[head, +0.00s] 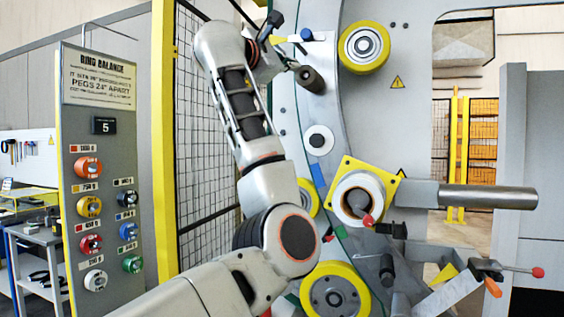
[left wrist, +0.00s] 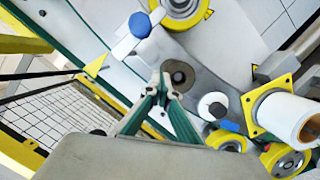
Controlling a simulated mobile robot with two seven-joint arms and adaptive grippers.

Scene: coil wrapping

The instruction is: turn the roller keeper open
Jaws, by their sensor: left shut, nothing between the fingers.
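The knob (left wrist: 140,25) also shows in the left wrist view, beside the edge of a yellow roller (left wrist: 183,8). My left gripper (head: 291,65) is close to a dark round peg (head: 311,79) below the lever. In the left wrist view its fingertips (left wrist: 163,80) are together and empty, just left of the peg (left wrist: 181,75). They appear apart from the blue knob. My right gripper is out of view.
A white roll on a yellow square flange (head: 345,170) stands right of my left arm. More yellow rollers (head: 335,292) sit lower on the plate.

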